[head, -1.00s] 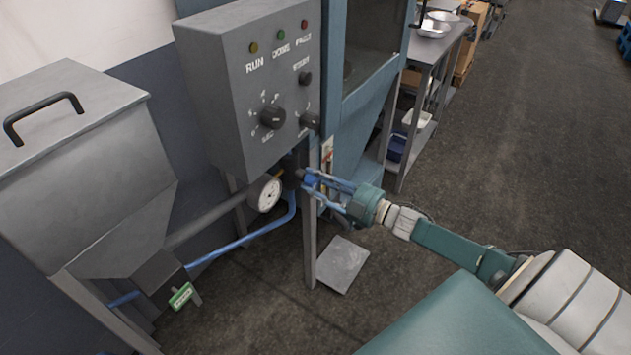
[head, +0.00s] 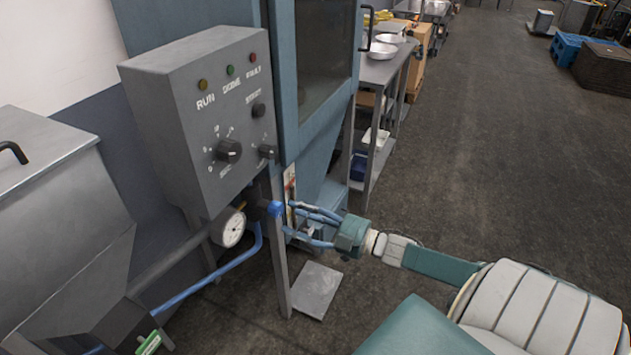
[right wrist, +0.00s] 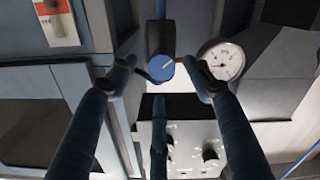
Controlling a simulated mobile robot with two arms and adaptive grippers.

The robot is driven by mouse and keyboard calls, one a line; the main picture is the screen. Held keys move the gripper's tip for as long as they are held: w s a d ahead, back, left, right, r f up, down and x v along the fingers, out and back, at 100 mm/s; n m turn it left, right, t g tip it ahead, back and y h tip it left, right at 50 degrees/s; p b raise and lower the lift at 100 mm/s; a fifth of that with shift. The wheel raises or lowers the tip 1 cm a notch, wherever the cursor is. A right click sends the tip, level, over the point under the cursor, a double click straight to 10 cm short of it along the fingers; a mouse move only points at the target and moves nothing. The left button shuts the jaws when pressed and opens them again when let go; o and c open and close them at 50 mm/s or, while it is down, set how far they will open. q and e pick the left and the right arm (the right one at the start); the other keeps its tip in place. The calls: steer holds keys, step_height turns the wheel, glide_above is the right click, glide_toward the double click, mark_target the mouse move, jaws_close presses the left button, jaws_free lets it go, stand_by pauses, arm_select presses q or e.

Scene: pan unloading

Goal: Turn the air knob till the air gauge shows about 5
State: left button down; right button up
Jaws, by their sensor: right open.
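The air knob (head: 274,209) is a small blue knob below the grey control box, beside a post. In the right wrist view the knob (right wrist: 160,68) shows its round blue face with a pale mark. The air gauge (head: 229,228) is a white round dial left of the knob; it also shows in the right wrist view (right wrist: 224,61), its reading too small to tell. My right gripper (head: 291,219) is open and empty, its fingertips just right of the knob and apart from it. In the right wrist view the fingers spread either side of the knob. My left gripper is not in view.
The control box (head: 222,130) with lamps and dials hangs above the knob. A grey hopper (head: 55,190) stands at left and a blue hose (head: 215,280) runs below the gauge. A steel table (head: 385,70) with pans is behind.

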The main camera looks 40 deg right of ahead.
steer(key=v, duration=0.6)
steer(key=shift+s+d, duration=0.15)
steer(key=shift+s, duration=0.05)
steer(key=s+d+f+m+g+h, duration=0.1)
steer(key=s+d+f+m+h, duration=0.15)
steer(key=f, duration=0.65)
steer(key=s+d+f+m+g+h, duration=0.1)
steer(key=s+f+m+h, duration=0.15)
steer(key=f, duration=0.55)
steer(key=s+a+f+m+g+h, duration=0.1)
steer(key=s+f+g, duration=0.1)
steer(key=s+f, duration=0.45)
steer(key=s+a+f+m+g+h, duration=0.1)
steer(key=s+f+g, duration=0.2)
steer(key=f, duration=0.7)
steer(key=s+a+f+g, duration=0.4)
steer(key=s+a+f, duration=0.5)
steer(key=s, duration=0.4)
steer(key=s+a+f+g, duration=0.4)
steer(key=s+a+f, duration=0.4)
steer(key=s+a, duration=0.4)
steer(key=shift+s+f+m+g, duration=0.3)
steer(key=shift+s+f, duration=0.1)
steer(key=shift+s, duration=0.2)
steer(key=shift+d, duration=0.1)
